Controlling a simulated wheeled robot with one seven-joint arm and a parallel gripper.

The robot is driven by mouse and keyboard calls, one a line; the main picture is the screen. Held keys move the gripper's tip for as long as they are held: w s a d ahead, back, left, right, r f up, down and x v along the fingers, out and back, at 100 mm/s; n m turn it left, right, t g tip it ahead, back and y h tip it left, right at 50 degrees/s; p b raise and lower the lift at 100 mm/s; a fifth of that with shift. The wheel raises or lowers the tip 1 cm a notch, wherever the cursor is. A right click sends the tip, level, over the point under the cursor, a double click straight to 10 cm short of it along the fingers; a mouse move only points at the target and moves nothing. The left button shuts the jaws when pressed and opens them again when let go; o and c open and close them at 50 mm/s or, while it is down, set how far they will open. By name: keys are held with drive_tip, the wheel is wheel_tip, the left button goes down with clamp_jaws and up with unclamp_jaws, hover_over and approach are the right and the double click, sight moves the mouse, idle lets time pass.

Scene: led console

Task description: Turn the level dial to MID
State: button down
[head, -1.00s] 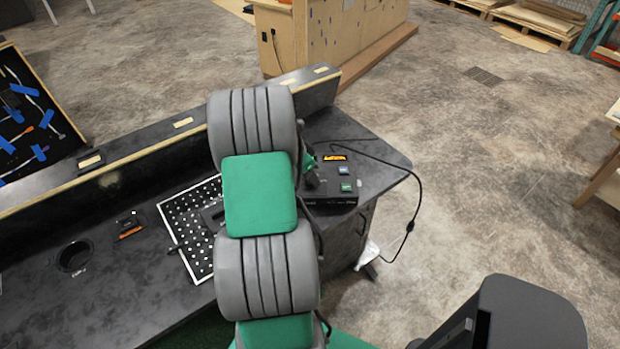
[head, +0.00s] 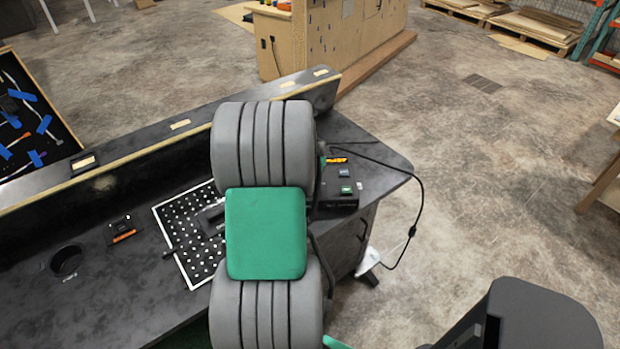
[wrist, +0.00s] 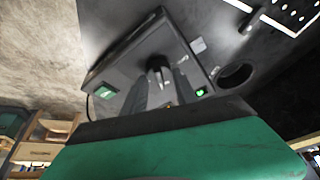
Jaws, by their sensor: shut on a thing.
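The dark console box (head: 343,198) sits on the right end of the black bench in the head view, partly hidden behind my arm. It fills the upper middle of the wrist view (wrist: 135,58). The level dial (wrist: 157,65) is a dark knob with a pale top on its face. My gripper (wrist: 160,88) has its two grey fingers on either side of the dial, shut on it. The dial's pointer and markings cannot be read. In the head view, my arm hides the gripper and dial.
The console has an orange-lit display (head: 337,160) and a green label (wrist: 105,91); a small green light (wrist: 200,91) glows in the wrist view. A black cable (head: 419,205) runs off the bench's right edge.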

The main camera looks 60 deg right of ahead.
idle(0.3)
drive_tip(key=c, duration=1)
unclamp_jaws()
drive_tip(key=v, duration=0.7)
drive_tip(key=shift+a+r+b, duration=0.25)
drive_tip(key=shift+r+b, duration=0.05)
drive_tip(key=shift+r, duration=0.05)
drive_tip(key=shift+s, duration=0.1)
